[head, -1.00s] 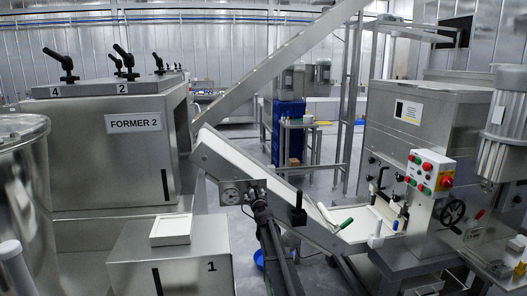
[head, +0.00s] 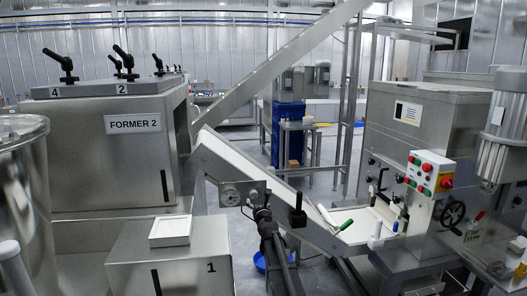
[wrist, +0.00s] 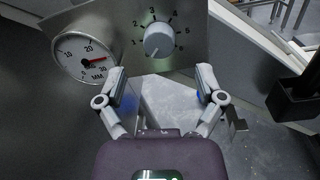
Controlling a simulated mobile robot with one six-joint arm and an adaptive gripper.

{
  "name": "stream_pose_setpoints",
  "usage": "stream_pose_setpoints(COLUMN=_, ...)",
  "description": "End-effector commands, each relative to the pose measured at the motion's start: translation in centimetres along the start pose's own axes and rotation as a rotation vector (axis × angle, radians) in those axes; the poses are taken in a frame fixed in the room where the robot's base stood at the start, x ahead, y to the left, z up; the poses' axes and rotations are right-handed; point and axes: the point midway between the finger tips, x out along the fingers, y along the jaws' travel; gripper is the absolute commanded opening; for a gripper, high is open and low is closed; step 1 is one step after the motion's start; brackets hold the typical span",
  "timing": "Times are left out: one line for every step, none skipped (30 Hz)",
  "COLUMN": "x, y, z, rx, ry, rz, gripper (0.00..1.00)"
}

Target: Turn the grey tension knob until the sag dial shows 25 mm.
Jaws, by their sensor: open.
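The grey tension knob (wrist: 159,39) sits on a metal plate in the wrist view, with numbers around it and a pale mark pointing to the lower left. The white sag dial (wrist: 83,56) is left of it. Its red needle points right, between 20 and 30; the exact reading is too small to tell. The dial also shows in the head view (head: 230,195). My gripper (wrist: 161,74) is open and empty, its fingertips apart and just below the knob in the picture, not touching it. In the head view my gripper (head: 262,212) is below the plate's right part.
The sloping conveyor (head: 250,170) runs beside the plate. A black handle (head: 297,212) stands to the right; a dark block (wrist: 295,97) is at the wrist view's right edge. A steel box (head: 180,262) marked 1 stands left. Grey floor is visible below the plate.

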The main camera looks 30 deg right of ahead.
Motion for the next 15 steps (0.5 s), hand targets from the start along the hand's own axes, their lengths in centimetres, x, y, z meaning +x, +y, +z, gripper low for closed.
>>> stream_pose_setpoints(x=-1.1, y=0.0, z=0.0, rx=0.000, ry=0.000, rz=0.000, gripper=0.87)
stream_pose_setpoints(x=-1.5, y=0.0, z=0.0, rx=0.000, ry=0.000, rz=0.000, gripper=0.87)
stream_pose_setpoints(x=-2.1, y=0.0, z=0.0, rx=-0.001, ry=0.000, rz=0.000, gripper=0.87)
stream_pose_setpoints(x=-2.5, y=0.0, z=0.0, rx=-0.001, ry=0.000, rz=0.001, gripper=0.87)
stream_pose_setpoints(x=-3.0, y=0.1, z=0.0, rx=-0.001, ry=0.000, rz=0.001, gripper=0.87)
stream_pose_setpoints(x=-3.5, y=0.1, z=0.0, rx=-0.001, ry=0.000, rz=0.001, gripper=0.87)
stream_pose_setpoints(x=-3.9, y=0.1, z=0.0, rx=-0.001, ry=0.001, rz=0.001, gripper=0.87)
stream_pose_setpoints(x=-4.3, y=0.1, z=0.0, rx=-0.001, ry=0.001, rz=0.001, gripper=0.87)
stream_pose_setpoints(x=-4.9, y=0.1, z=0.0, rx=-0.001, ry=0.001, rz=0.001, gripper=0.87)
stream_pose_setpoints(x=-5.3, y=0.1, z=0.0, rx=-0.001, ry=0.001, rz=0.002, gripper=0.87)
stream_pose_setpoints(x=-5.7, y=0.1, z=0.0, rx=-0.001, ry=0.001, rz=0.002, gripper=0.87)
stream_pose_setpoints(x=-6.3, y=0.1, z=0.0, rx=-0.001, ry=0.001, rz=0.002, gripper=0.87)
stream_pose_setpoints(x=-6.7, y=0.1, z=0.0, rx=-0.001, ry=0.001, rz=0.002, gripper=0.87)
stream_pose_setpoints(x=-7.1, y=0.1, z=0.0, rx=-0.001, ry=0.001, rz=0.002, gripper=0.87)
stream_pose_setpoints(x=-7.7, y=0.1, z=0.0, rx=-0.001, ry=0.001, rz=0.002, gripper=0.87)
